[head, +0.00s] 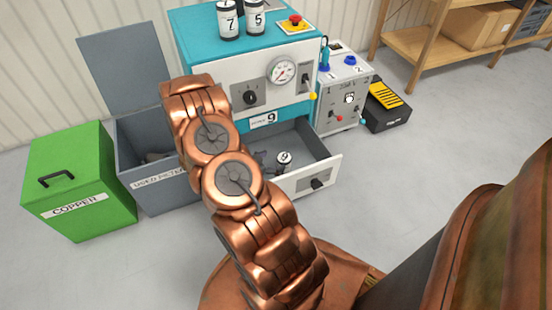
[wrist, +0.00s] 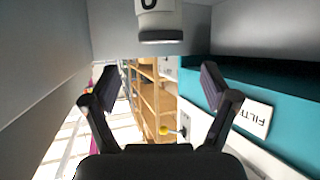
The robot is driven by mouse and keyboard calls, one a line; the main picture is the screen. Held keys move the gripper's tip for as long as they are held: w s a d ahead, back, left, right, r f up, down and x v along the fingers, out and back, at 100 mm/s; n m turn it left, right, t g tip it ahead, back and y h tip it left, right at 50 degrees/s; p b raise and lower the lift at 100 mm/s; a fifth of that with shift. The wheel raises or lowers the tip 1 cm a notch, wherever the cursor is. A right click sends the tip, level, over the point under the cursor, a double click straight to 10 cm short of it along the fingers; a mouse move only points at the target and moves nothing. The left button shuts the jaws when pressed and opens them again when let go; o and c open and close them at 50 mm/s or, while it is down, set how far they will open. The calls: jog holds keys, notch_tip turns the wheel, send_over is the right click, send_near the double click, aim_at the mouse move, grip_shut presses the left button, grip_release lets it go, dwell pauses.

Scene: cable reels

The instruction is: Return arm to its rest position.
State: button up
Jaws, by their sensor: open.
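My copper-coloured arm crosses the middle of the head view, in front of the blue machine and the open drawer. My gripper (wrist: 160,82) shows in the wrist view with its two dark fingers spread apart and nothing between them. A pale canister with a dark end (wrist: 160,22) is at the top of the wrist view, beyond the fingertips and apart from them. In the head view a canister marked 9 (head: 284,158) stands in the open drawer (head: 322,170). Dark parts lie left of it, partly hidden by my arm; I cannot tell whether they are my gripper.
The blue machine (head: 210,42) carries canisters 7 (head: 229,22) and 5 (head: 255,18) and a red button (head: 295,22). A grey open bin (head: 150,188) and green copper box (head: 70,182) stand left. A grey unit (head: 343,95) stands right.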

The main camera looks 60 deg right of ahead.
jog(key=shift+a+r, duration=0.1)
jog(key=shift+a, duration=0.1)
dwell(0.6)
